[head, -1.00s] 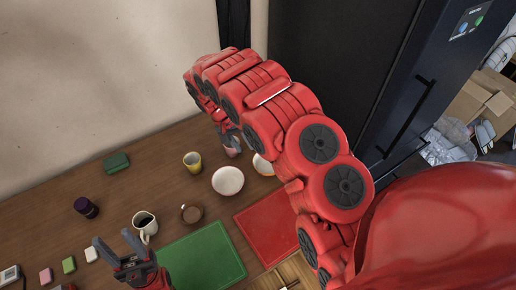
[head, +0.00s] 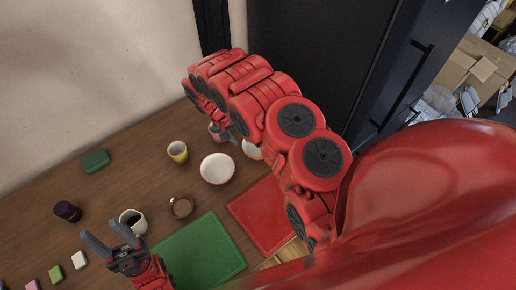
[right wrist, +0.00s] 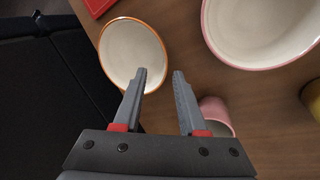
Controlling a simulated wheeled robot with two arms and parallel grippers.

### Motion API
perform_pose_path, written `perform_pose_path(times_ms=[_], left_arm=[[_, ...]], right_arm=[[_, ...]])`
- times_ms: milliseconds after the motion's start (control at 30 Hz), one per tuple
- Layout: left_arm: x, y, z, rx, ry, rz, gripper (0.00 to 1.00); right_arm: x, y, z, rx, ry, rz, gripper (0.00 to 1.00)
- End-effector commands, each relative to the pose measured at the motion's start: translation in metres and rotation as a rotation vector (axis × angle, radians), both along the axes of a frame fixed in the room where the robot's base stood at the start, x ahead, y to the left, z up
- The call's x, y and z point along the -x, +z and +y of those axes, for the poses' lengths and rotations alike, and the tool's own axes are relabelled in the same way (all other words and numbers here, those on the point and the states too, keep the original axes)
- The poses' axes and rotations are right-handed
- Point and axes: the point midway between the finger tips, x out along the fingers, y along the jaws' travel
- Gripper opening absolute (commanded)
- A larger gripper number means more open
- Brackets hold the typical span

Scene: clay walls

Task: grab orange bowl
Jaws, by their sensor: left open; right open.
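The orange bowl, white inside with an orange rim, shows in the right wrist view (right wrist: 130,50) at upper left. In the head view it is a small sliver (head: 251,150), mostly hidden behind my right arm. My right gripper (right wrist: 159,75) is open and empty. In the right wrist view its left finger overlaps the bowl's lower right side, and its right finger is outside the rim; I cannot tell the height between them. My left gripper (head: 101,235) is open and empty near the black-filled mug (head: 134,220).
A pink-rimmed bowl (right wrist: 262,28) is right of the orange bowl, and a pink cup (right wrist: 215,110) is near my right finger. A yellow cup (head: 177,151), brown mug (head: 181,206), green board (head: 200,250) and red board (head: 265,215) are on the wooden table. A dark cabinet stands at right.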

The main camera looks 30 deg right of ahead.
Motion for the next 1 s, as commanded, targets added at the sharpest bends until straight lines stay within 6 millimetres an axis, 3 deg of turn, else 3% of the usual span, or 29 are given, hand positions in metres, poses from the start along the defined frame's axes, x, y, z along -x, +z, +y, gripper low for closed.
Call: perform_pose_path(times_ms=[267, 600, 867, 1000], left_arm=[[0.0, 0.01, 0.0, 0.0, 0.0, 0.0, 0.5], [0.0, 0.024, 0.0, 0.0, 0.0, 0.0, 0.5], [0.0, 0.024, 0.0, 0.0, 0.0, 0.0, 0.5], [0.0, 0.024, 0.0, 0.0, 0.0, 0.0, 0.5]], right_arm=[[0.001, -0.013, -0.003, -0.002, -0.001, 0.001, 0.41], [0.005, -0.048, -0.011, -0.001, -0.002, 0.002, 0.41], [0.004, -0.051, -0.013, 0.0, -0.001, 0.0, 0.41], [0.005, -0.051, -0.013, 0.0, -0.001, 0.0, 0.18]])
